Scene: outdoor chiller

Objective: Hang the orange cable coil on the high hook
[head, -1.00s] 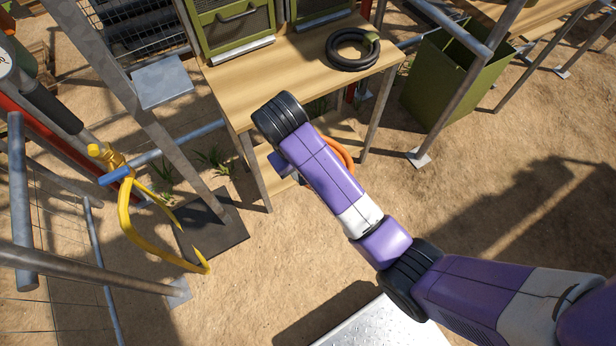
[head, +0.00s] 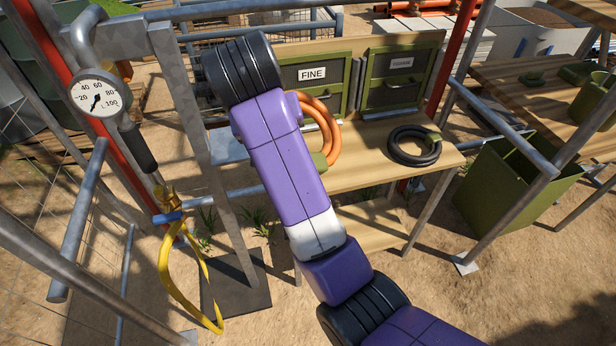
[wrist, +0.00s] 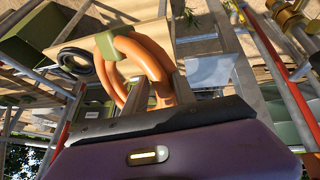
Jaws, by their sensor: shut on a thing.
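The orange cable coil (head: 331,128) shows in the head view beside my forearm, in front of the drawer cabinets, partly hidden by my arm. An olive band (head: 319,163) is wrapped around it. In the wrist view the coil (wrist: 152,52) fills the space ahead of the palm, with its band at upper left. My gripper (wrist: 160,86) is shut on the lower part of the coil, one finger on each side. In the head view my gripper is hidden behind my arm. I cannot make out the high hook in either view.
A black coil (head: 391,146) lies on the wooden bench (head: 350,172). A grey post (head: 200,130) and a pressure gauge (head: 97,98) stand at left, above a yellow hose (head: 165,270). An olive bin (head: 510,190) is at right. Pipe rails cross the surroundings.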

